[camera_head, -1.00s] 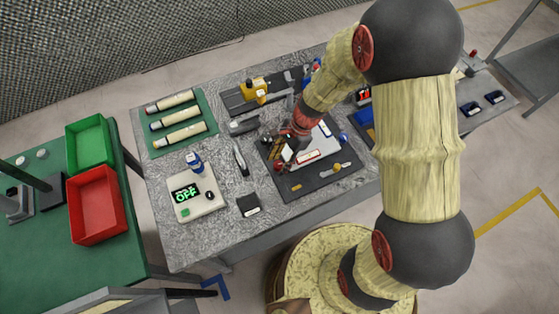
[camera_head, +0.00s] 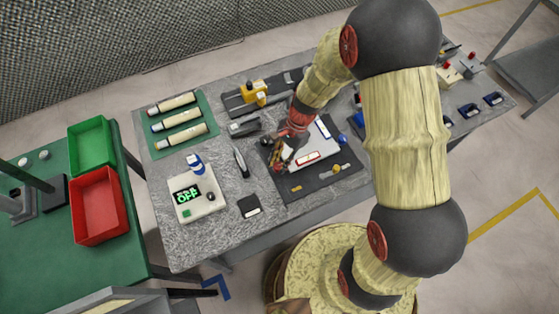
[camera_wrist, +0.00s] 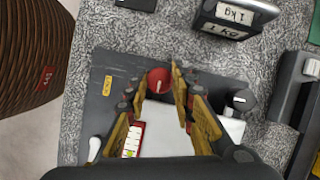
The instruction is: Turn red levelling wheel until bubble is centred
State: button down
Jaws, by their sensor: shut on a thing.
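The red levelling wheel (camera_wrist: 158,80) has a pale line on its top and sits at the far edge of a white plate (camera_wrist: 170,140) on a dark base (camera_wrist: 97,112). My gripper (camera_wrist: 160,82) is shut on the wheel, one finger on each side. In the head view my gripper (camera_head: 280,157) is over the left corner of the plate and hides the wheel. A red-framed level vial (camera_wrist: 133,138) lies on the plate, with a yellow-green patch towards its near end. The bubble is too small to place surely. In the head view a blue-framed vial (camera_head: 324,130) lies farther back.
A dark knob (camera_wrist: 243,98) stands right of the wheel in the wrist view.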

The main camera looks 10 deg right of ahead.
jog(key=shift+n+g+h, duration=0.3)
jog(key=shift+n, duration=0.7)
jog(key=c, duration=1.5)
grip_release()
jog(key=v, duration=1.2)
